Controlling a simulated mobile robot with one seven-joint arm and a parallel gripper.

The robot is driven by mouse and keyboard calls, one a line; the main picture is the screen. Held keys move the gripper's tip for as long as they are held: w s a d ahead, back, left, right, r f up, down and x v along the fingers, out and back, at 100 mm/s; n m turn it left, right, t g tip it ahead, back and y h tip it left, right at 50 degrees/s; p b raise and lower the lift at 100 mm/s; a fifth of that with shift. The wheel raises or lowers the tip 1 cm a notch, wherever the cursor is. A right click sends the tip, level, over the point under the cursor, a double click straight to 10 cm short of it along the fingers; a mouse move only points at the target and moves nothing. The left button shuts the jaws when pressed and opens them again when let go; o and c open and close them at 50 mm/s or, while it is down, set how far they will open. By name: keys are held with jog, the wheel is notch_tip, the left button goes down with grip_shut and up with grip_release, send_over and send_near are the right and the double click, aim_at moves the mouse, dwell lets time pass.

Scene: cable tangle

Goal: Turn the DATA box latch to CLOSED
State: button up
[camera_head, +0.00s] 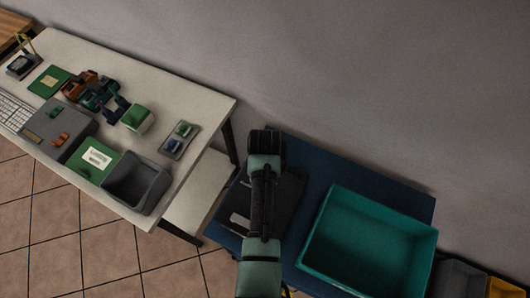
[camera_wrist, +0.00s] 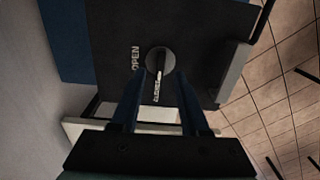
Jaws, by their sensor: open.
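The dark box (camera_wrist: 205,30) fills much of the wrist view. A round dark latch knob (camera_wrist: 160,59) is on its face. White lettering OPEN (camera_wrist: 135,59) lies to the left of the knob, and smaller white lettering, apparently CLOSED (camera_wrist: 157,90), lies below it. A pale mark on the knob runs down toward that lower lettering; its exact angle is hard to tell. My gripper (camera_wrist: 159,76) is open, with one finger either side of the knob's lower part; contact cannot be told. In the head view my arm covers most of the dark box (camera_head: 289,196).
The box is on a blue table (camera_head: 317,170) beside a teal bin (camera_head: 350,280). A pale desk (camera_head: 190,105) at left holds a grey tray (camera_head: 137,183), a green box (camera_head: 138,118) and several small items. Grey and yellow bins stand at lower right. A wall runs behind.

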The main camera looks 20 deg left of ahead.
notch_tip(320, 180, up, 9)
jog(key=b, duration=0.1)
jog(key=shift+r, duration=0.15)
dwell(0.5)
jog(key=w+r+m+t+y+b, duration=0.2)
jog(key=w+r+m+t, duration=0.3)
jog(key=w+r, duration=0.45)
jog(key=w+d+r+m+t, duration=0.1)
jog(key=w+r+t, duration=0.15)
jog(key=r, duration=0.35)
jog(key=w+d+r+m+t+b, duration=0.1)
jog(key=w+r+t, duration=0.15)
jog(key=r, duration=0.35)
jog(key=w+r+m+t, duration=0.1)
jog(key=w+r+t, duration=0.15)
jog(key=r, duration=0.35)
jog(key=s+d+r+m+t+b, duration=0.1)
jog(key=s+d+r+m+t, duration=0.15)
jog(key=r+t, duration=0.65)
jog(key=s+d+r+m+t+h, duration=0.1)
jog(key=s+d+r+m+t, duration=0.2)
jog(key=s+r, duration=0.4)
jog(key=s+d+r+m+t+h+b, duration=0.1)
jog(key=s+d+r+m+t, duration=0.2)
jog(key=s+r, duration=0.4)
notch_tip(320, 180, up, 8)
jog(key=shift+s+d+r+m+b, duration=0.15)
jog(key=shift+d+m+b, duration=0.15)
jog(key=shift+d+m, duration=0.5)
jog(key=shift+d, duration=0.1)
